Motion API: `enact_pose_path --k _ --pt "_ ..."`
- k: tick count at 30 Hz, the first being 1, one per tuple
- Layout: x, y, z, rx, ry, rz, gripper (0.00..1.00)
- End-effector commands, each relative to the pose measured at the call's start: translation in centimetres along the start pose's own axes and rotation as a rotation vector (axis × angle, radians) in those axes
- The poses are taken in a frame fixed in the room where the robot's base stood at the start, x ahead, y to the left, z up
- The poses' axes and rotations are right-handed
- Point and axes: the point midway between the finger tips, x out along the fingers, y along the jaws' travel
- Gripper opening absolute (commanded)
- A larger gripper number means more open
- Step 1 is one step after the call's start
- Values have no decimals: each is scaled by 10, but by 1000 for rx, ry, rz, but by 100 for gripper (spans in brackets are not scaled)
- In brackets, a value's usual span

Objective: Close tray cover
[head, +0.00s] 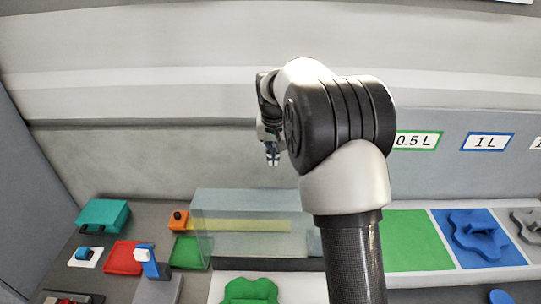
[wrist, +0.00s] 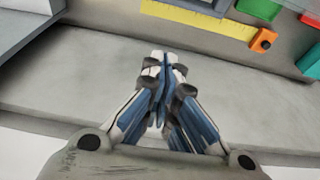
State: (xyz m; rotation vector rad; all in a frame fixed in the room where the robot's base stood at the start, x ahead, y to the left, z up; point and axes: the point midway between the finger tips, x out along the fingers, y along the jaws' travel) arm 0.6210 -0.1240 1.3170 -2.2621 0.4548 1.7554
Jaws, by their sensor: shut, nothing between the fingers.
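A clear, see-through cover (head: 222,238) stands on the bench in the head view, left of my arm. A yellow strip (head: 245,225) shows through it, and the strip also shows at the top of the wrist view (wrist: 195,18). I cannot tell the cover's exact angle, and my arm hides part of its right end. My gripper (head: 272,160) is above and behind the cover, apart from it, near the back wall. In the wrist view the fingertips (wrist: 164,60) are together with nothing between them.
An orange block with a knob (head: 179,220) stands at the cover's left end. Further left are a teal box (head: 103,216), a red tray (head: 124,257) and a blue lever (head: 147,262). Green (head: 415,240) and blue (head: 505,257) mats lie right of my arm. The space around the gripper looks clear.

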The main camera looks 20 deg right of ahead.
Motion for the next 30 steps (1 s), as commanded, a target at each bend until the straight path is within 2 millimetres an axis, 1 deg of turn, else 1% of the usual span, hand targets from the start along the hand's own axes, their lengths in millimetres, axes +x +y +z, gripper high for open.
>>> enact_pose_path --k 1,3,9,11,12,13,15,19,24,30 --pt "12 0 2 0 -6 1 0" --pt "28 0 2 0 -6 1 0" --pt "71 0 2 0 -5 1 0" --pt "81 0 2 0 -4 1 0" --pt "73 0 9 0 0 0 0" --pt "71 0 13 0 1 -1 0" --pt "68 0 22 -1 -1 -1 0" --pt "64 0 33 -1 -1 0 0" --pt "63 0 38 -1 0 0 0" --pt "63 0 38 -1 0 0 0"
